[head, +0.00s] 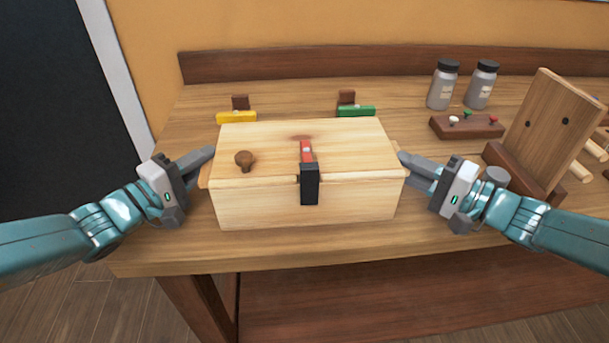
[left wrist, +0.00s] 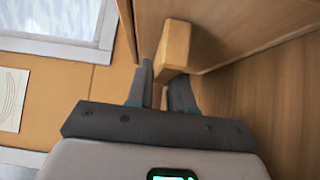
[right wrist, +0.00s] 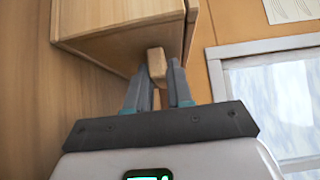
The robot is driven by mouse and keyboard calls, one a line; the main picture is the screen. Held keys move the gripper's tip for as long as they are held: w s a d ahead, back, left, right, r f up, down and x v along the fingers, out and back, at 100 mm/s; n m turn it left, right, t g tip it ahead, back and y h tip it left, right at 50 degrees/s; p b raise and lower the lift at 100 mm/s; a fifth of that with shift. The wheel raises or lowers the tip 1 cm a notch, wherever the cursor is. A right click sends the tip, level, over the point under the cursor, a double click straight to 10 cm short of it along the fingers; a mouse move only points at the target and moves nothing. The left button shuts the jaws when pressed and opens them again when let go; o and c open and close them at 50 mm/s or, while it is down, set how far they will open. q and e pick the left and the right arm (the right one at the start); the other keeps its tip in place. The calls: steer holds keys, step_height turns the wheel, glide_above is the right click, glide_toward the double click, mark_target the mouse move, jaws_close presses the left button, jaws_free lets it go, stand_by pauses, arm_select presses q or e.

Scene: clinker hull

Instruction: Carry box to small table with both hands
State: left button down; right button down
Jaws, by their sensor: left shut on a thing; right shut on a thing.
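The box (head: 265,205) is pale wood with a closed lid, a round brown knob and a black and red latch on its front. It sits on, or just above, the wooden workbench; I cannot tell which. My left gripper (head: 207,163) is shut on the wooden handle at the box's left end; the handle (left wrist: 174,45) shows between the fingers in the left wrist view. My right gripper (head: 402,162) is shut on the right end handle, and that handle (right wrist: 156,62) shows between the fingers in the right wrist view. No small table can be made out.
The workbench (head: 300,250) has a raised back edge. Behind the box are a yellow block (head: 237,117) and a green block (head: 356,111). To the right stand two grey jars (head: 442,88), a pegged block (head: 467,126) and an upright wooden board (head: 545,130).

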arm_select(q)
steer(key=shift+r, duration=0.2)
arm_select(e)
steer(key=shift+r, duration=0.2)
